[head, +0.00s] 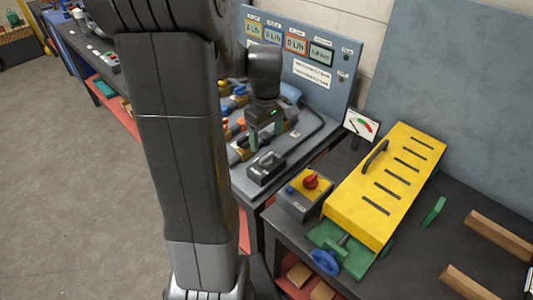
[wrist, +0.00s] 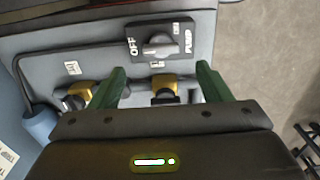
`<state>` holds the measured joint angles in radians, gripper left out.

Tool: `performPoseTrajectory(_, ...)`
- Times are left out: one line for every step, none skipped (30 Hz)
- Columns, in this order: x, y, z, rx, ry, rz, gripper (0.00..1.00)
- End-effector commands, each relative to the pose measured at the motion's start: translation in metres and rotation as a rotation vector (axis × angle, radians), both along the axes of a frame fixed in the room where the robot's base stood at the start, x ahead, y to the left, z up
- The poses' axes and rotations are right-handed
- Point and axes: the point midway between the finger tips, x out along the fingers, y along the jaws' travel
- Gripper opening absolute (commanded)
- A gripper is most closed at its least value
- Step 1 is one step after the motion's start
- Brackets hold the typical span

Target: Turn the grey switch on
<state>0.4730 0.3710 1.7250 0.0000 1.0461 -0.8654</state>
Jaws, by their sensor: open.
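The grey switch (wrist: 159,45) is a grey rotary knob on a dark box, at the top middle of the wrist view. "OFF" is printed left of the knob and "PUMP" on the right side. Its grip lies roughly crosswise in the picture; which mark it points to is not clear. In the head view the switch box (head: 266,167) sits at the front edge of the bench panel. My gripper (wrist: 160,68) is open and empty, its green fingers either side of the knob's line but short of it. In the head view my gripper (head: 264,132) hangs above the pipework, behind the switch box.
Brass-coloured valve fittings (wrist: 164,88) lie beneath my fingers. A panel with displays (head: 290,45) stands behind. To the right are a box with a red knob (head: 311,182) and a yellow slotted cover (head: 385,185). The floor at left is clear.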

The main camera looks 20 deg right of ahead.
Motion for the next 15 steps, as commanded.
performPoseTrajectory(-0.001,0.0,-0.013,0.003,0.004,0.0,0.71)
performPoseTrajectory(-0.001,0.001,-0.019,0.002,0.005,0.0,0.71)
performPoseTrajectory(-0.001,0.001,-0.028,0.003,0.006,0.0,0.71)
performPoseTrajectory(0.0,0.0,-0.033,0.003,0.004,0.0,0.71)
performPoseTrajectory(0.0,0.0,-0.039,0.003,0.004,0.0,0.71)
performPoseTrajectory(-0.001,0.0,-0.046,0.003,0.004,0.0,0.71)
performPoseTrajectory(-0.001,0.0,-0.05,0.003,0.004,0.0,0.71)
performPoseTrajectory(-0.001,0.0,-0.054,0.001,0.003,0.0,0.71)
performPoseTrajectory(0.0,0.0,-0.059,0.002,0.003,0.0,0.71)
performPoseTrajectory(0.0,0.0,-0.062,0.001,0.003,0.0,0.71)
performPoseTrajectory(0.0,0.0,-0.065,0.001,0.001,0.0,0.71)
performPoseTrajectory(0.0,0.0,-0.068,0.001,0.001,0.0,0.71)
performPoseTrajectory(0.0,0.0,-0.07,0.001,0.001,0.0,0.71)
performPoseTrajectory(0.0,0.0,-0.072,0.0,0.0,0.0,0.71)
performPoseTrajectory(0.0,0.0,-0.073,0.0,0.0,0.0,0.71)
